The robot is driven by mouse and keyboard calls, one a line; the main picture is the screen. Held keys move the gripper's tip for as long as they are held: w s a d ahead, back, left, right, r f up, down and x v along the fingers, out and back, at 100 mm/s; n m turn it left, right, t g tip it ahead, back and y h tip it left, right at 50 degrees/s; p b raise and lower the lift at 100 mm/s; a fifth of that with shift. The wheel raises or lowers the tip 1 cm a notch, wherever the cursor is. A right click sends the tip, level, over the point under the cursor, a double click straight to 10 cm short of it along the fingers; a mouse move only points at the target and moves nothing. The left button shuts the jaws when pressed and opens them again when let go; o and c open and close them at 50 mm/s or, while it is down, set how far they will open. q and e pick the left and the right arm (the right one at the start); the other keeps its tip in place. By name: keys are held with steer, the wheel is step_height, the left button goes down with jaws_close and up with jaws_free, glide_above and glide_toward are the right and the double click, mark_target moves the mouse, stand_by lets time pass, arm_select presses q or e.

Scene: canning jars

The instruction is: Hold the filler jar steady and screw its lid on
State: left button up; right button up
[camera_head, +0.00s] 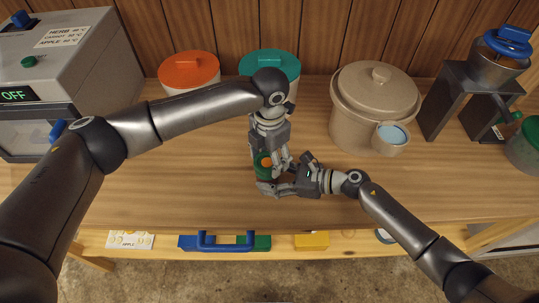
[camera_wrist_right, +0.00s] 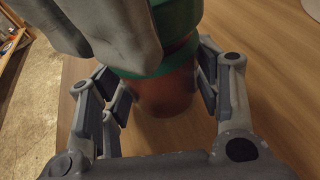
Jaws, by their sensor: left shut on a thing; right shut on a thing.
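The filler jar (camera_wrist_right: 165,95) has a reddish-brown body and stands near the middle of the table. Its green lid (camera_head: 260,172) sits on top, with an orange patch showing between my fingers; the lid also shows in the right wrist view (camera_wrist_right: 178,20). My left gripper (camera_head: 271,163) reaches down from above and is shut on the lid. My right gripper (camera_head: 268,186) comes in from the right and is shut on the jar body, with fingers on both sides in the wrist view. The grippers hide much of the jar, and I cannot tell how far the lid is threaded.
An orange-lidded pot (camera_head: 188,70) and a teal-lidded pot (camera_head: 270,66) stand at the back. A grey machine (camera_head: 65,65) stands left, a metal stand (camera_head: 450,100) right. The front table is clear.

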mark_target(269, 159)
arm_select(q)
steer(key=shift+w, duration=0.1)
steer(key=o, duration=1.2)
step_height(269, 159, up, 12)
arm_select(e)
steer(key=o, duration=1)
steer(key=shift+o, duration=0.2)
